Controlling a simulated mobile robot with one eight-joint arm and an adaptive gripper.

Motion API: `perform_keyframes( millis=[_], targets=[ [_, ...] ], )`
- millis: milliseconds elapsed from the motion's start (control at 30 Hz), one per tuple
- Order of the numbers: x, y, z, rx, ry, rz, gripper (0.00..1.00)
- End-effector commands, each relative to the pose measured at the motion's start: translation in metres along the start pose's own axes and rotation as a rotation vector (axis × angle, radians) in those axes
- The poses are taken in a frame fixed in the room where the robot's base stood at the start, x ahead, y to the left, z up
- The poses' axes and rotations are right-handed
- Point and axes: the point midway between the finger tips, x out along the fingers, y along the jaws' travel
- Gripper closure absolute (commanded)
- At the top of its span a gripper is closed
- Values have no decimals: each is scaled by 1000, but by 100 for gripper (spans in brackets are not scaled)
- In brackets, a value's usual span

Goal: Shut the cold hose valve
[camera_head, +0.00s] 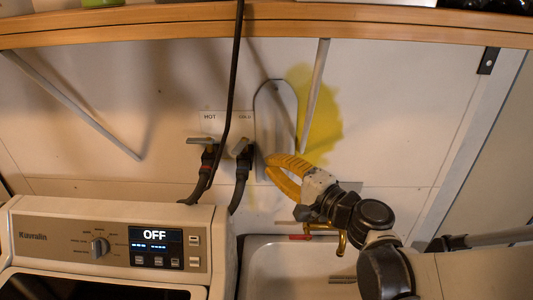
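The cold hose valve (239,148) is on the wall box under the word COLD. Its grey lever slants up to the right, and a dark hose hangs below it. The hot valve (201,141) is just left of it, with its lever lying nearly level. My gripper (269,163), with yellow fingers, is right of the cold valve and appears apart from it. Nothing is visibly held.
A washing machine (60,245) with a display reading OFF stands at lower left. A pale sink (262,272) with a brass-coloured faucet (340,243) is below my gripper. A black cord (233,80) hangs in front of the valves. A wooden shelf (150,27) runs above.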

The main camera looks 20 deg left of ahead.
Motion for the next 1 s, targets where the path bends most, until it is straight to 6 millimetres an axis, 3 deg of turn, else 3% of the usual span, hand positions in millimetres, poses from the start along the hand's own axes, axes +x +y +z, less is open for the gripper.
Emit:
perform_keyframes(
  millis=[200, 400, 833, 1000],
  targets=[
    [-42, -1, 13, 0, 0, 0, 100],
    [-60, -1, 18, 0, -1, 0, 100],
    [-62, 0, 19, 12, -5, 0, 100],
    [-56, -2, 17, 191, -69, 7, 100]
  ],
)
